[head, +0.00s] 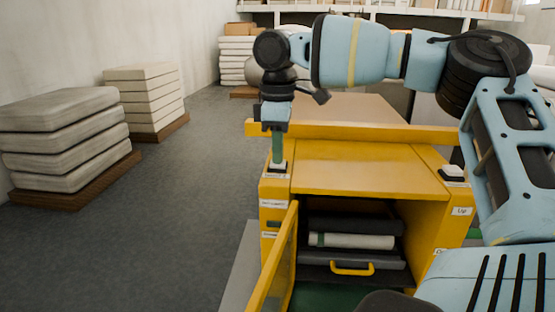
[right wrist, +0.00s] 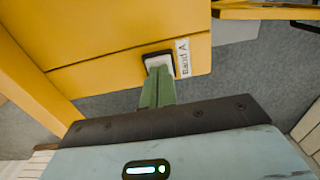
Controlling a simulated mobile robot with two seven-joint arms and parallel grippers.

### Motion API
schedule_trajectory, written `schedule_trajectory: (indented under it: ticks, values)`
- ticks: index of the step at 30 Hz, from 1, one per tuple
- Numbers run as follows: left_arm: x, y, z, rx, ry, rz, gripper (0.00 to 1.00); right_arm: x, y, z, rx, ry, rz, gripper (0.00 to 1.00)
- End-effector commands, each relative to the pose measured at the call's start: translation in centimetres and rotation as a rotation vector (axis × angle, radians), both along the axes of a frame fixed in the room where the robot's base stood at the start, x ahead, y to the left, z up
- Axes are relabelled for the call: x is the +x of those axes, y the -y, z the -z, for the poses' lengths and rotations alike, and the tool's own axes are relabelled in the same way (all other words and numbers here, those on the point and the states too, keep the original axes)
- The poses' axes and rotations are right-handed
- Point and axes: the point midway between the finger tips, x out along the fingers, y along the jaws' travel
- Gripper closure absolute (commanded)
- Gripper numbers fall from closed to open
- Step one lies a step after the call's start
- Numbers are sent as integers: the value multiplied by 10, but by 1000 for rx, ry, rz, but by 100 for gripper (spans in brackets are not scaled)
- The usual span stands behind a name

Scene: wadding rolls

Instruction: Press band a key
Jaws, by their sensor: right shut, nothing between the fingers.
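The band A key (right wrist: 157,60) is a pale key in a black frame beside a "Band A" label in the right wrist view. In the head view the key (head: 277,168) sits on the front left corner of the yellow machine (head: 370,170). My right gripper (head: 277,158) points down over it, with its green fingers shut and empty. In the right wrist view the fingertips (right wrist: 159,72) are at the key and overlap its near edge; I cannot tell whether it is pressed down. My left gripper is not in view.
A second pale key (head: 453,171) sits on the machine's right side, above an "Up" label (head: 461,211). The yellow door (head: 275,268) stands open. Inside are a white roll (head: 352,241) and a yellow handle (head: 352,269). Stacked pads (head: 65,140) stand left; the floor between is clear.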

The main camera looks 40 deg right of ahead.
Motion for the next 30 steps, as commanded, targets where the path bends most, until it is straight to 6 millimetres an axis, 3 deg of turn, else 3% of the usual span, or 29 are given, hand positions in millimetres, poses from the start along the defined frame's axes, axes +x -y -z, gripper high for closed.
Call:
schedule_trajectory:
  ticks: [8, 17, 30]
  values:
    - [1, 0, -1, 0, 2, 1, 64, 0, 0, -2, -1, -1, 0, 100]
    - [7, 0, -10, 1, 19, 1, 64, 0, 0, -22, 0, 1, -1, 100]
    - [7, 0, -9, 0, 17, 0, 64, 0, 0, -21, 0, -1, 0, 100]
